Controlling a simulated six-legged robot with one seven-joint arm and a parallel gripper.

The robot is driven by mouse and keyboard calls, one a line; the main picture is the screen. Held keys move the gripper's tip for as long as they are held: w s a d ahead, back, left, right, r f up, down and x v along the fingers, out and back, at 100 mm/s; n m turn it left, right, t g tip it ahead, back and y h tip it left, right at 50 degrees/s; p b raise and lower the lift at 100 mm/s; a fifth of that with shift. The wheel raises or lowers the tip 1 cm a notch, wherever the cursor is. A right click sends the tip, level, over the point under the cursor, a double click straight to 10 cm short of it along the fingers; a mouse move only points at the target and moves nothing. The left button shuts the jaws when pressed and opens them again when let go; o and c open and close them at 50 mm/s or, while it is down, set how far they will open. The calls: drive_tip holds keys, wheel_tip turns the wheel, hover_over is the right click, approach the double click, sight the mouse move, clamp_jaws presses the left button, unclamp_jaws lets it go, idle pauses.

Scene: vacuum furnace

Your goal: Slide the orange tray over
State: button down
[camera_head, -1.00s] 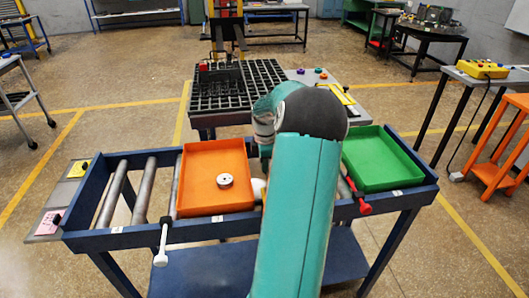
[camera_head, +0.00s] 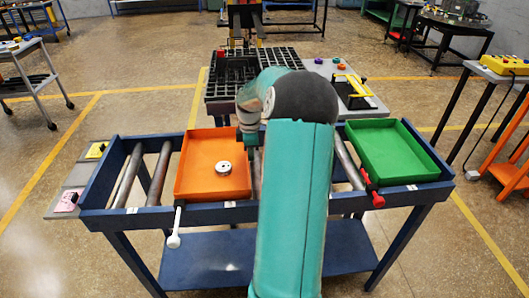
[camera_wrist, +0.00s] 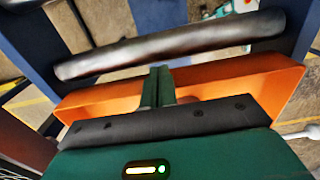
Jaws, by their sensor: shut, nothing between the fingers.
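The orange tray (camera_head: 190,182), with a small round metal part (camera_head: 223,168) inside it, sits on the rollers of a blue rack. My gripper is mostly hidden behind my teal arm in the head view, at the tray's right side. In the wrist view my gripper (camera_wrist: 157,85) has its fingers together and empty. They overlap the orange tray (camera_wrist: 230,82) in that view; whether they touch its wall I cannot tell. A bare roller (camera_wrist: 170,45) lies past the tray there.
A white-knobbed lever (camera_head: 175,228) hangs at the rack's front, below the tray's left corner. Bare rollers (camera_head: 160,172) lie left of the tray. A green tray (camera_head: 392,150) and a red-knobbed lever (camera_head: 376,198) are at the right. A black grid table (camera_head: 225,107) stands behind.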

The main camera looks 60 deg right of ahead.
approach(184, 167)
wheel_tip(184, 167, down, 5)
drive_tip(key=shift+a+f, duration=0.15)
